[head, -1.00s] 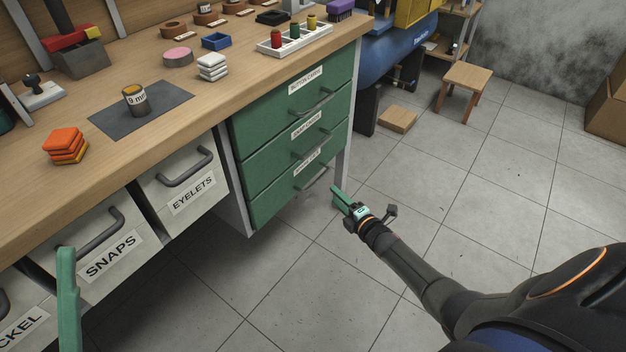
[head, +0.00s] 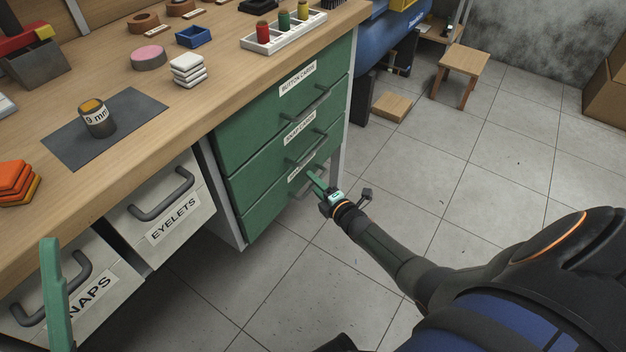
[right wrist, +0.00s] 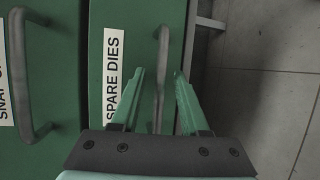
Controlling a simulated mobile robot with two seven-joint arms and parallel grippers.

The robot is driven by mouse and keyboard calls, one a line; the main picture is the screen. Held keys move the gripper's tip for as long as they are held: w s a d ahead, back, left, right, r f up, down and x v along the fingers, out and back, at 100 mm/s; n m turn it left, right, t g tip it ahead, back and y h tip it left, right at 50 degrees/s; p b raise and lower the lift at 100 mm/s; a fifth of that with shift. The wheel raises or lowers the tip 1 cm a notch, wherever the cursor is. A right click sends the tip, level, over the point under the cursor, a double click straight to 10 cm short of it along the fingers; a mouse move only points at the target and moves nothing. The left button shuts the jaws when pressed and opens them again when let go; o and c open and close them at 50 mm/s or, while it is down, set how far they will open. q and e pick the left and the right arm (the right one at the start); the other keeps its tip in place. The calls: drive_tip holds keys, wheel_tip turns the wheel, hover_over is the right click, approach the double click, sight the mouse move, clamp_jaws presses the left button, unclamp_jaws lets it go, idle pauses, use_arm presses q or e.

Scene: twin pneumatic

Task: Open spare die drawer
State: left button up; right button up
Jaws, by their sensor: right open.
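The spare die drawer is the lowest of the green drawers under the bench (head: 262,212), and it is shut. Its label reads SPARE DIES in the right wrist view, where the drawer front (right wrist: 136,20) and its grey bar handle (right wrist: 162,62) show. My right gripper (head: 316,178) is at this handle; in the right wrist view its fingers (right wrist: 158,75) are open, one on each side of the bar, not closed on it. In the head view the gripper partly hides the handle and label. A green finger of my left gripper (head: 54,290) shows at lower left; its other finger is not visible.
The middle drawer's handle (right wrist: 28,75) sticks out beside the spare die drawer. The wooden bench top (head: 150,105) overhangs the drawers. The tiled floor (head: 300,285) before them is clear. A stool (head: 464,62) and a wooden block (head: 391,107) stand farther off.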

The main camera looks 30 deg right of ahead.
drive_tip(key=shift+c, duration=0.2)
clamp_jaws()
idle(1.3)
